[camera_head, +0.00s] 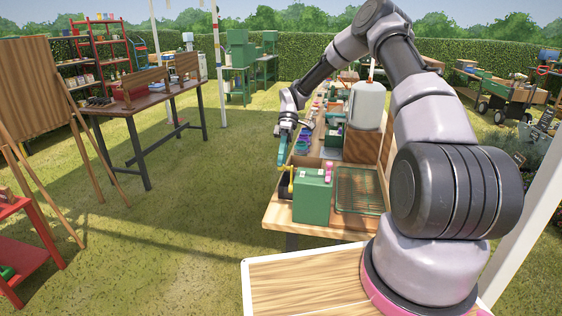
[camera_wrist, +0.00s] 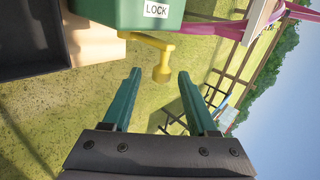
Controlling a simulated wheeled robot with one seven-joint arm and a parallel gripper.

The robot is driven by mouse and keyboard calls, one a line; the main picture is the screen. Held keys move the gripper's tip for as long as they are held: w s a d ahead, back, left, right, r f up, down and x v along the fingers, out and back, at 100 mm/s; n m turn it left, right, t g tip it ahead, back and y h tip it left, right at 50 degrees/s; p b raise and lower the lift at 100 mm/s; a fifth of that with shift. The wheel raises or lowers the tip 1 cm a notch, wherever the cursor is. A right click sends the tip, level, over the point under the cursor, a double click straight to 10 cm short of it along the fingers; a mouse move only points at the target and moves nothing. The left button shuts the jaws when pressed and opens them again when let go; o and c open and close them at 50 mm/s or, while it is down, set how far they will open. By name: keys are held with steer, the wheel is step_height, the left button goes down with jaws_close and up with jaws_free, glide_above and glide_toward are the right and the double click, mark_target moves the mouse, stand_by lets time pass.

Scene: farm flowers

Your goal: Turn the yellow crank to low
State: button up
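The yellow crank (camera_wrist: 163,66) juts from the side of a green box (camera_wrist: 148,14) marked LOCK. Its arm runs sideways from the box and ends in a rounded knob. In the head view the crank (camera_head: 291,181) is small, at the left side of the green box (camera_head: 312,198) on the wooden table. My gripper (camera_wrist: 160,73) is open, with two green fingers apart. The crank knob shows in the gap between the fingertips; I cannot tell whether it touches either. In the head view my gripper (camera_head: 282,158) points down just above the crank.
A dark bin (camera_wrist: 28,40) lies beside the green box. A green wire rack (camera_head: 359,190) and a white container (camera_head: 367,105) on a wooden stand are on the table (camera_head: 279,214). Open grass lies left of the table.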

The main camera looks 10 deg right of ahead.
steer(key=v, duration=1)
steer(key=shift+w+r, duration=0.25)
steer(key=shift+r, duration=0.05)
steer(key=shift+d, duration=0.1)
